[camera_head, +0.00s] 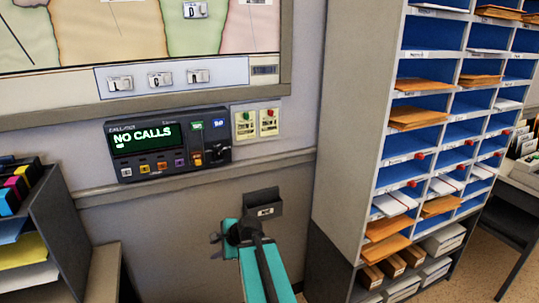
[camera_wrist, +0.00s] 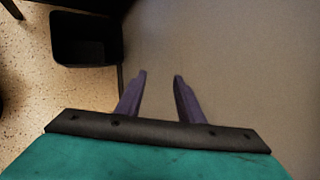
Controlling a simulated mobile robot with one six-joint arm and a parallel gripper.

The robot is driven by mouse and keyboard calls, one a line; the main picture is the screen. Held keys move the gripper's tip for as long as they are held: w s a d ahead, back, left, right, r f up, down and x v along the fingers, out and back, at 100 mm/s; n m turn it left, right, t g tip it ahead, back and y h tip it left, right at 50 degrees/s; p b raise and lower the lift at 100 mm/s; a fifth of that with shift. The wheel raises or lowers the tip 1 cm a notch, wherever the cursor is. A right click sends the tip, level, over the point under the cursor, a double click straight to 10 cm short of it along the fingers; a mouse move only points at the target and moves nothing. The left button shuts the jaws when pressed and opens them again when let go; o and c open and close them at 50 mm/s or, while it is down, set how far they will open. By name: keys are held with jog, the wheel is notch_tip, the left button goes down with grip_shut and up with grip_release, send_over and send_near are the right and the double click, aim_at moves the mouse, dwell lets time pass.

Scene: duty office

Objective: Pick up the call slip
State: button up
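I cannot make out a call slip in either view. A wall unit (camera_head: 168,145) with a lit screen reads "NO CALLS". Below it, a small dark holder (camera_head: 263,199) with a white label is on the wall, and no paper shows in it. My gripper (camera_head: 216,238) is in front of the lower wall, just below and left of the holder, partly hidden by my own arm. In the wrist view my gripper (camera_wrist: 160,75) has its two fingers apart with nothing between them, facing a plain grey-brown surface.
A tall rack of blue pigeonholes (camera_head: 432,84) with orange and white envelopes stands at right. A dark sorter (camera_head: 45,225) with papers stands at left. A black bin (camera_wrist: 85,38) stands on the speckled floor in the wrist view.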

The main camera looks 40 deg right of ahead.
jog(key=s+d+r+m+t+h+b, duration=0.15)
jog(key=d+r+m, duration=0.25)
jog(key=d+r, duration=0.45)
jog(key=s+d+r+m+t+h, duration=0.25)
jog(key=d+r+m, duration=0.2)
jog(key=r, duration=0.75)
jog(key=s+d+r+m+t+h+b, duration=0.1)
jog(key=s+d+r+m+t, duration=0.2)
jog(key=d+r, duration=0.55)
jog(key=s+d+r+m+h, duration=0.1)
jog(key=s+r+m, duration=0.1)
jog(key=r, duration=0.5)
jog(key=s+d+r+m+t+h+b, duration=0.1)
jog(key=s+r+m+h, duration=0.1)
jog(key=r, duration=0.4)
jog(key=shift+s+d+r+m, duration=0.3)
jog(key=shift+s+r+m, duration=0.1)
jog(key=shift+s+m, duration=0.45)
jog(key=p+x, duration=0.3)
jog(key=shift+r, duration=0.2)
jog(key=w+p, duration=0.1)
jog(key=p, duration=0.6)
jog(key=shift+w+d+t, duration=0.3)
jog(key=shift+w+d, duration=0.05)
jog(key=shift+d, duration=0.05)
jog(key=p, duration=0.4)
jog(key=shift+w+d+p, duration=0.1)
jog(key=shift+w+p, duration=0.2)
jog(key=shift+p, duration=0.1)
